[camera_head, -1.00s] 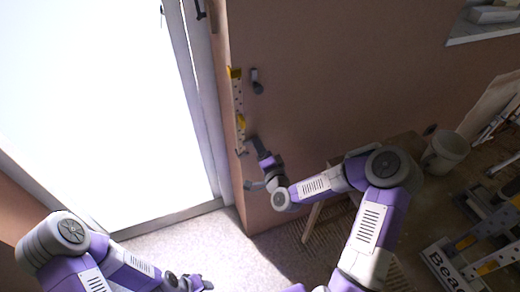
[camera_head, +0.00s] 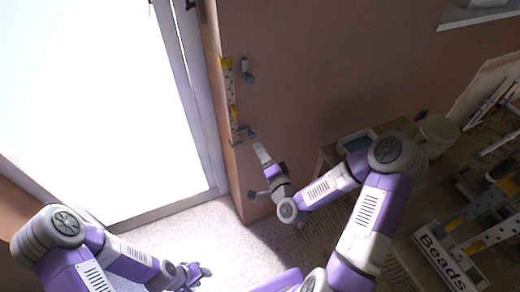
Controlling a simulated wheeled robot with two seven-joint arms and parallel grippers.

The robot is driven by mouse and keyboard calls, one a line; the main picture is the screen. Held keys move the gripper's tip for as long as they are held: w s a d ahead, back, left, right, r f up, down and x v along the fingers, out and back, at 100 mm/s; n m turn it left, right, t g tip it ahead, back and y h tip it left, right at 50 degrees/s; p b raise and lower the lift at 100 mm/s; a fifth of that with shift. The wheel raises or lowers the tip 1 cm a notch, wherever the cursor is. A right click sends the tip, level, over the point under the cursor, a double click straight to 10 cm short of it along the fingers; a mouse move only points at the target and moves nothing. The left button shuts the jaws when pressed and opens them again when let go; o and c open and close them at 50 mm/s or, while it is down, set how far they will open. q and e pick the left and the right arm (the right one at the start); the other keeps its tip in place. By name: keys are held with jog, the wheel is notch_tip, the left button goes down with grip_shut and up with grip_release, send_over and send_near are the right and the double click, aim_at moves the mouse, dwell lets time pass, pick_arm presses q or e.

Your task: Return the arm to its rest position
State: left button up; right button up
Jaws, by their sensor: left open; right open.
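My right arm reaches from the bottom right towards the plastered wall (camera_head: 300,60). My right gripper (camera_head: 257,173) is open, its fingers spread apart near the wall's left corner, with nothing seen between them. It is below and apart from a yellow and pale perforated strip (camera_head: 230,100) on the wall's edge. My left gripper (camera_head: 196,273) is low at the bottom left, in front of the bright doorway, with nothing seen in it. Its fingers are small and partly hidden by its own arm.
Dark hooks or brackets sit on the wall beside the strip, an upper one (camera_head: 248,70) and a lower one (camera_head: 246,133). A small table (camera_head: 327,158) and a pale bucket (camera_head: 438,134) stand behind my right arm.

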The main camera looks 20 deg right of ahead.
dwell(0.4)
jog(key=s+a+f+n+g+y+p, duration=0.1)
jog(key=s+a+f+n+g+y, duration=0.1)
jog(key=s+a+f+n+g, duration=0.45)
jog(key=s+a+f+n+g+y+p, duration=0.1)
jog(key=a+f+g+y+p, duration=0.15)
jog(key=f, duration=0.65)
jog(key=s+a+f+n+g, duration=0.1)
jog(key=s+f+n+g, duration=0.1)
jog(key=s, duration=0.5)
jog(key=s+a+f+n+g, duration=0.1)
jog(key=s+f+n+g, duration=0.1)
jog(key=s+f+g, duration=0.2)
jog(key=s+g+h, duration=0.1)
jog(key=s+g, duration=0.1)
jog(key=s, duration=0.1)
jog(key=shift+a+f+g+p, duration=0.3)
jog(key=shift+a+p, duration=0.05)
jog(key=shift+p, duration=0.05)
jog(key=shift+w, duration=0.1)
